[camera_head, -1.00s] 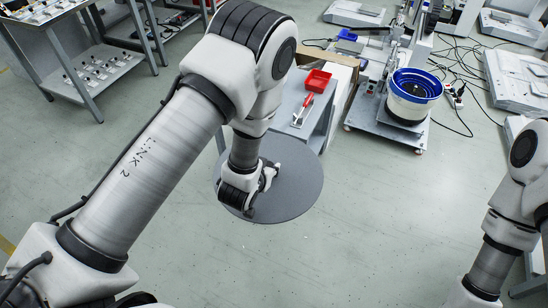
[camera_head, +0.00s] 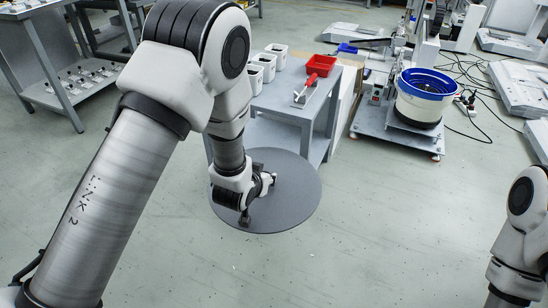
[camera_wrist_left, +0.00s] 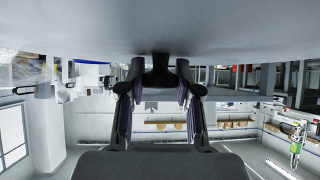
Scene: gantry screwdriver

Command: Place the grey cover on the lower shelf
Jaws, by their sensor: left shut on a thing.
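The grey cover (camera_head: 295,200) is a large flat round disc. It is held out over the floor, in front of the grey table. My left gripper (camera_head: 258,198) is shut on the cover near its middle, seen from above in the head view. In the left wrist view, the cover (camera_wrist_left: 80,30) fills the top and the left gripper's fingers (camera_wrist_left: 160,75) reach it. The lower shelf (camera_head: 268,135) of the grey table shows just behind the cover, which hides part of it. My right arm is at the right edge; its gripper is out of the picture.
The table's top (camera_head: 282,95) holds white bins (camera_head: 266,62), a red bin (camera_head: 321,65) and a red-handled tool (camera_head: 306,88). A bowl feeder (camera_head: 420,100) on a low cart stands to the right. Another shelved table (camera_head: 50,50) is at the left. The floor in front is clear.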

